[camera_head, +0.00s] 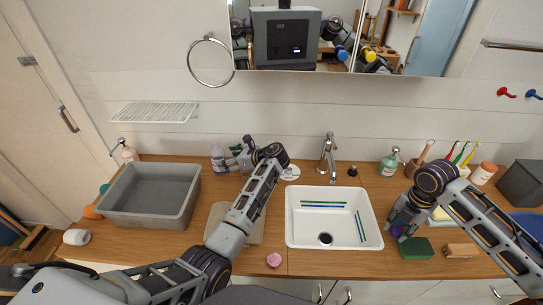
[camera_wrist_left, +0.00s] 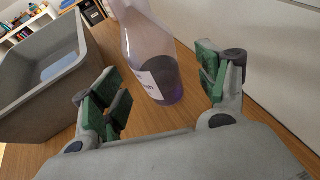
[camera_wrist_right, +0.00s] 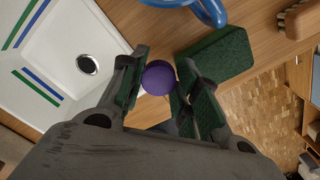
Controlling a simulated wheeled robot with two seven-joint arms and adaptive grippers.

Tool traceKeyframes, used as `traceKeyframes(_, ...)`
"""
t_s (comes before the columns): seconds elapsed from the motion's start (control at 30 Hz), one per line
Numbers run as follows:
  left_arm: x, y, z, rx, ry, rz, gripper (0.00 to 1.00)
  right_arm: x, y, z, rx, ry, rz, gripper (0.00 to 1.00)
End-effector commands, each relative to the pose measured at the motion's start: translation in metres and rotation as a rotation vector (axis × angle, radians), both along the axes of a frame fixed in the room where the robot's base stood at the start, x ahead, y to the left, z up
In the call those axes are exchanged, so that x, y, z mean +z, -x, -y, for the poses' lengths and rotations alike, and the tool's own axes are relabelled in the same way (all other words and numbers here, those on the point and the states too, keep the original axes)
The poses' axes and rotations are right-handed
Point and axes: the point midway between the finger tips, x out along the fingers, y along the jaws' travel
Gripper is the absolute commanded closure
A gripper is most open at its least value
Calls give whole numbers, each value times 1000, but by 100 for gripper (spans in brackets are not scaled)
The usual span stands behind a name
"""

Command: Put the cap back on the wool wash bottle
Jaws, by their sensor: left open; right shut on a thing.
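The wool wash bottle (camera_head: 217,155) stands upright on the wooden counter near the back wall; it is see-through with purple liquid low inside and a white label. My left gripper (camera_head: 235,156) is open, right beside it. In the left wrist view the bottle (camera_wrist_left: 148,55) stands just beyond and between the open fingers (camera_wrist_left: 165,85); its top is out of the picture. My right gripper (camera_head: 396,226) is shut on the purple cap (camera_wrist_right: 158,78), to the right of the sink. The cap (camera_head: 396,232) is partly hidden by the fingers in the head view.
A grey tub (camera_head: 150,193) stands on the left, and a white sink (camera_head: 300,230) with a tap (camera_head: 328,155) lies between my grippers. A green sponge (camera_head: 416,248) and a wooden brush (camera_head: 461,250) lie near the right gripper. A pink item (camera_head: 273,260) lies at the front edge.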

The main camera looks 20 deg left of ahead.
Motion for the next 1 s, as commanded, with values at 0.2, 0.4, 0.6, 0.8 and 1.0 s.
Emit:
traceKeyframes(0.2,0,0,0,0,0,0,26,0,0,0,0,0,0,75)
traceKeyframes(0.4,-2,0,-3,1,0,0,26,0,0,0,0,0,0,75)
traceKeyframes(0.6,-7,1,-20,1,0,-2,26,3,0,0,0,0,0,75)
traceKeyframes(0.8,-16,-1,-40,1,1,-2,26,5,0,0,0,0,0,75)
traceKeyframes(1.0,-20,-2,-49,0,1,0,26,5,0,0,0,0,0,75)
